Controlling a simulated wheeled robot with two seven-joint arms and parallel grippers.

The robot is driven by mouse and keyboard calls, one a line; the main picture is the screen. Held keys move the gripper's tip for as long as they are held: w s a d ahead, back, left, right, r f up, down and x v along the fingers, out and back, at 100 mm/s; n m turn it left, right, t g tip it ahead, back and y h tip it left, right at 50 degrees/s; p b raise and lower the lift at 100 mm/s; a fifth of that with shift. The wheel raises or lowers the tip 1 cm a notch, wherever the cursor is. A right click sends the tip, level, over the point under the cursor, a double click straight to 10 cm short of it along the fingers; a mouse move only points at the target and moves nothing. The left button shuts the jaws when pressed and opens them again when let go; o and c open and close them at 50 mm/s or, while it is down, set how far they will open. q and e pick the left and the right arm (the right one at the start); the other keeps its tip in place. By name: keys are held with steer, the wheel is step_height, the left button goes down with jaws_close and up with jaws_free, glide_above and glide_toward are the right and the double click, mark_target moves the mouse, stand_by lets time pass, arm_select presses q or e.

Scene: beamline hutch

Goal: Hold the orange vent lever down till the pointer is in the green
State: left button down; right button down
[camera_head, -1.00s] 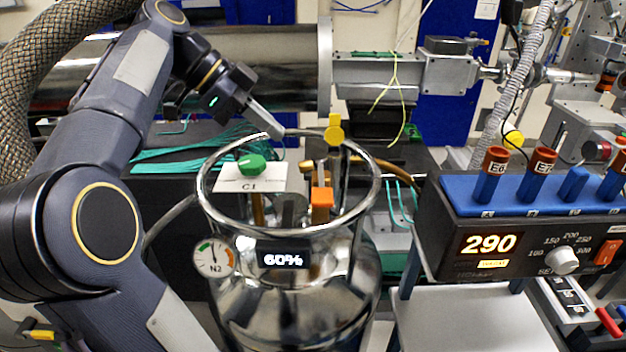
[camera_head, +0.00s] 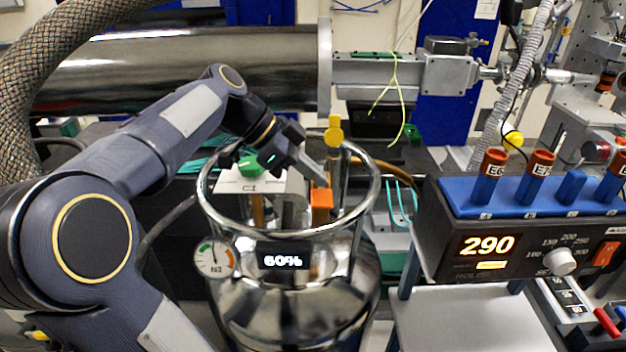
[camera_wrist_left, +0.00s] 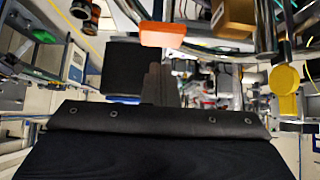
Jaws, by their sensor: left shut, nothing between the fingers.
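The orange vent lever (camera_head: 322,198) stands inside the rim of the shiny metal dewar (camera_head: 300,305). It also shows at the top of the left wrist view (camera_wrist_left: 162,34). My left gripper (camera_head: 318,180) is shut and empty, with its tips just above and beside the lever; I cannot tell whether they touch it. The N2 gauge (camera_head: 214,259) on the dewar's left side has green at its upper left and orange-red at its right. Its dark pointer stands nearly upright; whether it is in the green is too small to tell. My right gripper is not in view.
A green knob (camera_head: 250,165) on a white C1 card is partly behind my gripper. A yellow knob (camera_head: 334,131) rises behind the lever. To the right stands a heater box (camera_head: 470,265) reading 290, under a blue rack.

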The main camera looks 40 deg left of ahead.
mark_target(316, 198)
arm_select(q)
steer(key=shift+f, duration=1.2)
steer(key=f+b, duration=0.1)
steer(key=b, duration=0.2)
steer(key=f+t+b, duration=0.1)
steer(key=b, duration=0.2)
steer(key=shift+s+d+f+m+y, duration=0.2)
steer(key=shift+m+y, duration=0.1)
steer(key=shift+m, duration=0.1)
steer(key=shift+r+p, duration=0.3)
steer(key=shift+r, duration=0.25)
steer(key=shift+a+r+p, duration=0.1)
steer(key=shift+r+p, duration=0.35)
steer(key=shift+r, duration=0.25)
